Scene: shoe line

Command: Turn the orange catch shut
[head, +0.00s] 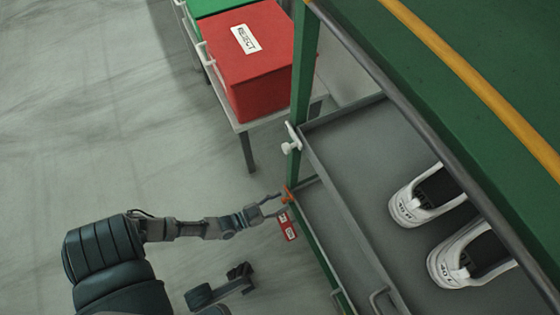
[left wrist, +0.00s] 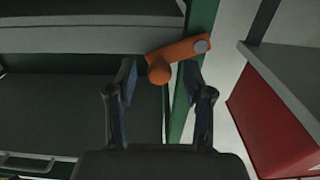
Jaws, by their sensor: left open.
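The orange catch (head: 288,195) is on the green post (head: 304,75) at the side of the rack. In the left wrist view the catch (left wrist: 182,55) lies slantwise, its grey pivot at the right on the post and its round knob (left wrist: 160,71) at the lower left, by the post's edge. My left gripper (head: 273,205) reaches it from the left. In the left wrist view its open fingers (left wrist: 160,75) stand either side of the knob; I cannot tell whether they touch it.
A grey tray (head: 345,150) holds white shoes (head: 425,195). A white knob (head: 291,138) sits higher on the post. A red tag (head: 288,225) is below the catch. A red REJECT bin (head: 260,75) stands on a side table (head: 243,125). The floor at left is clear.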

